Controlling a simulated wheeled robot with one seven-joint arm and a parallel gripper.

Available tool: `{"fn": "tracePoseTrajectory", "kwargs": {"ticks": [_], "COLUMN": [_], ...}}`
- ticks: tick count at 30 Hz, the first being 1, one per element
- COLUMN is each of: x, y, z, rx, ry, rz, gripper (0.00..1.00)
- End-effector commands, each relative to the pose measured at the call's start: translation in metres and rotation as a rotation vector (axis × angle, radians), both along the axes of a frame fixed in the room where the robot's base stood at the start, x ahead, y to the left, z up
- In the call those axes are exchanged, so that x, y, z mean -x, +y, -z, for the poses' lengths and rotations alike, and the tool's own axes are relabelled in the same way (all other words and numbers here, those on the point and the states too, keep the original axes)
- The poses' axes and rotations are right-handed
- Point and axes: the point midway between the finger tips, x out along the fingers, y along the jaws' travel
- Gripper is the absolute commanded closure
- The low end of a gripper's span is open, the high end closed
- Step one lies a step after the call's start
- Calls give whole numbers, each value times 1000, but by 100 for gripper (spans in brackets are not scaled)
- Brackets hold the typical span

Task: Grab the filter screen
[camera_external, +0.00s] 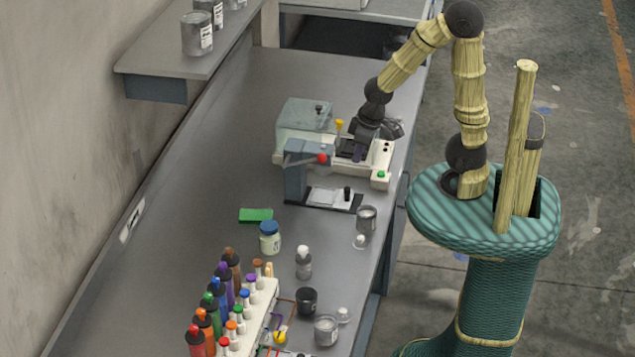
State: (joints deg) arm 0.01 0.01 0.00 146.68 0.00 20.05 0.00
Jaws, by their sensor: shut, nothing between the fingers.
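My gripper (360,150) points down over a white-based bench machine (381,160) with a clear cover (305,118). The gripper is shut and seems to hold nothing. Its fingertips are small and dark against the machine, and I cannot tell whether they touch it. I cannot pick out the filter screen for sure; it may be hidden by the gripper or too small to tell at this distance.
A grey lever press (296,172) with a red knob stands just in front of the machine. A green pad (256,215), a jar (270,238), small cups and a rack of coloured bottles (262,296) fill the near bench. The bench's far left is clear.

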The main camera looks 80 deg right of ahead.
Motion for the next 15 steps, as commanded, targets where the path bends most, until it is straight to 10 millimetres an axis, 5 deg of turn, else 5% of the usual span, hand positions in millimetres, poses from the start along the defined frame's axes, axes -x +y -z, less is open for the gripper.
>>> {"fn": "tracePoseTrajectory", "kwargs": {"ticks": [8, 15], "x": [0, 0], "y": [0, 0], "z": [0, 0], "rx": [0, 0], "ry": [0, 0], "rz": [0, 0], "gripper": [100, 53]}}
